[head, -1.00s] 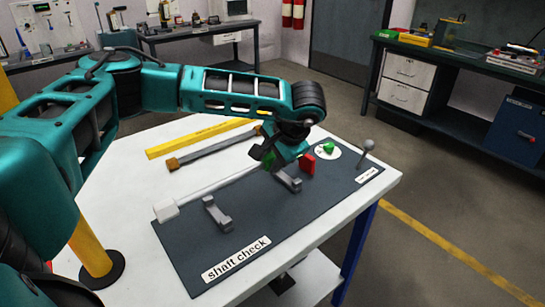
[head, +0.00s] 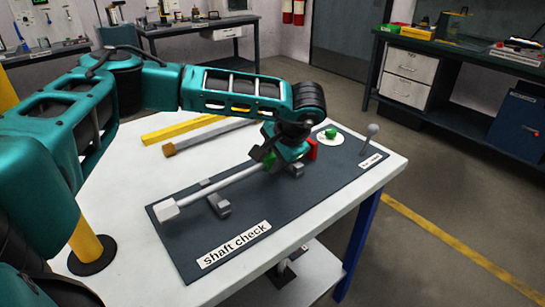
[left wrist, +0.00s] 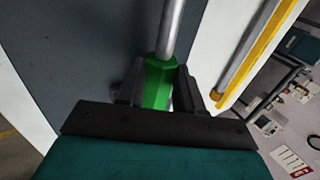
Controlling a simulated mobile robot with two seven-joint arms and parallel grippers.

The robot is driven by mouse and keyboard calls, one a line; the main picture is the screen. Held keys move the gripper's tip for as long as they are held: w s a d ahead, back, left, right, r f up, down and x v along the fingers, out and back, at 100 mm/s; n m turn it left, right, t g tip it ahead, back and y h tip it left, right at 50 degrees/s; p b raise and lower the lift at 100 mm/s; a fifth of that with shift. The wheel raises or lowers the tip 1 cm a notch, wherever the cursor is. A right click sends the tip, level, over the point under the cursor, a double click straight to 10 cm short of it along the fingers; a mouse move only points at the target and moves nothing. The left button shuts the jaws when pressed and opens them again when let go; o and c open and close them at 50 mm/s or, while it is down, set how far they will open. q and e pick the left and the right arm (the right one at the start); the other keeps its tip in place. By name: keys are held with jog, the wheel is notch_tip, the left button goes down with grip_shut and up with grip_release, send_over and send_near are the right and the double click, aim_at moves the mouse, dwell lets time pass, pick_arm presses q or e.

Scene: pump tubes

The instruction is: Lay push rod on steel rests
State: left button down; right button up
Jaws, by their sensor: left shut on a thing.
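The push rod (head: 232,182) is a long grey shaft with a white block at its left end, a green sleeve and a red piece (head: 312,149) at the right. My left gripper (head: 270,158) is shut on the green sleeve, which shows between the fingers in the left wrist view (left wrist: 157,84). The left steel rest (head: 220,206) stands on the dark mat, and the rod crosses over it. The right rest (head: 297,171) is partly hidden under my gripper. Whether the rod touches either rest cannot be told. My right gripper is not in view.
The dark shaft check mat (head: 262,215) lies on a white table (head: 130,236). A green piece (head: 331,133) sits on a white disc and a grey ball-topped post (head: 369,138) stands at the mat's right. Yellow and grey bars (head: 205,138) lie behind the mat.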

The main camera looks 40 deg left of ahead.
pick_arm(q)
jog(key=shift+f, duration=0.35)
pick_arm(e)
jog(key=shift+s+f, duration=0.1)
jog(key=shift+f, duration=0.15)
pick_arm(q)
jog(key=c, duration=0.7)
grip_release()
jog(key=shift+o, duration=0.2)
jog(key=shift+f, duration=0.1)
jog(key=p+v, duration=0.1)
jog(key=v, duration=1.2)
jog(key=shift+p, duration=0.3)
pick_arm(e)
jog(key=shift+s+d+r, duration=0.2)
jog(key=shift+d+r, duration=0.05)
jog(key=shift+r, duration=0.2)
pick_arm(q)
jog(key=shift+s, duration=0.1)
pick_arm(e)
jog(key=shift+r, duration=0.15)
